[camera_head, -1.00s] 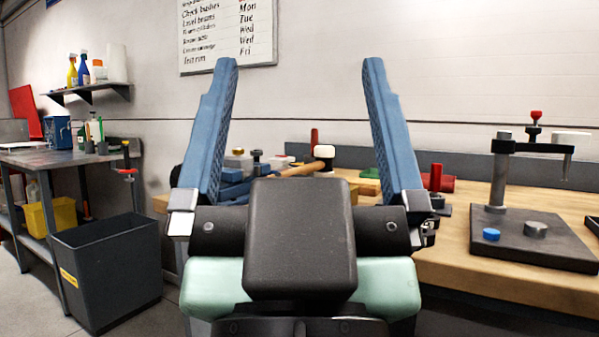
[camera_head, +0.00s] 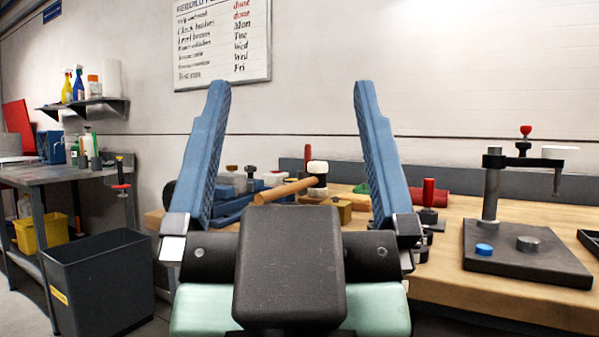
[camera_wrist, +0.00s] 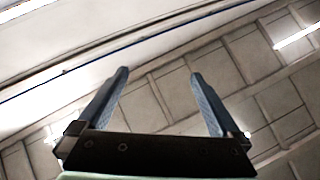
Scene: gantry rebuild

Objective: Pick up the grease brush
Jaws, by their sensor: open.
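My gripper (camera_head: 292,95) stands upright in front of the camera in the head view, its two blue fingers wide apart with nothing between them. In the wrist view, the fingers (camera_wrist: 158,72) are also apart and empty, with only wall and ceiling beyond. I cannot pick out the grease brush for certain in either view. The wooden workbench (camera_head: 440,275) lies beyond my gripper, and my fingers and wrist hide part of its top. Small tools and parts sit clustered on it behind the fingers.
A mallet (camera_head: 290,192) with a pale head lies on the bench. A dark stand (camera_head: 520,258) with a post is at right. A red-handled tool (camera_head: 428,192) stands near the right finger. At left are a grey bin (camera_head: 100,285), a side table (camera_head: 60,172) and a wall shelf (camera_head: 95,104).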

